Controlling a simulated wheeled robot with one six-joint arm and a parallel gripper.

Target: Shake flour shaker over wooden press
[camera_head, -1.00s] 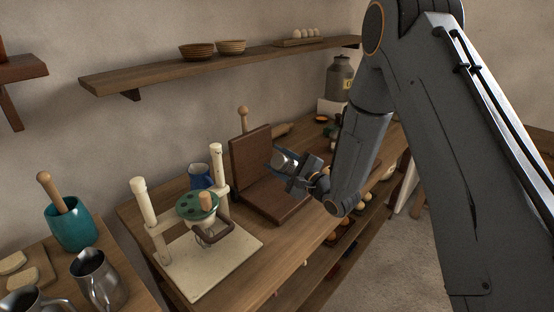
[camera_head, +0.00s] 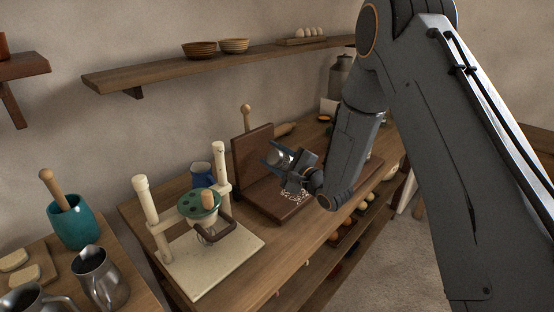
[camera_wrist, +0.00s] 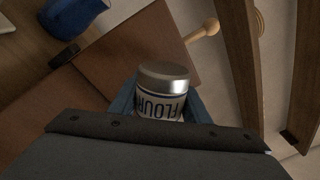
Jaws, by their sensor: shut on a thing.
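The flour shaker (camera_wrist: 160,92), a white can with dark "FLOUR" lettering and a metal cap, is between the fingers of my gripper (camera_head: 276,157). My gripper is shut on it and holds it above the wooden press. In the head view the shaker (camera_head: 279,156) is partly covered by the fingers and looks tilted. The wooden press (camera_head: 253,152) stands open on the counter, its lid upright and its base (camera_head: 265,204) flat. White flour specks (camera_head: 297,194) lie on the base below my gripper. The press also shows in the wrist view (camera_wrist: 150,45).
A cream stand with a green disc (camera_head: 199,204) is left of the press, with a blue mug (camera_head: 203,173) behind it. A shelf with bowls (camera_head: 234,46) runs along the wall above.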

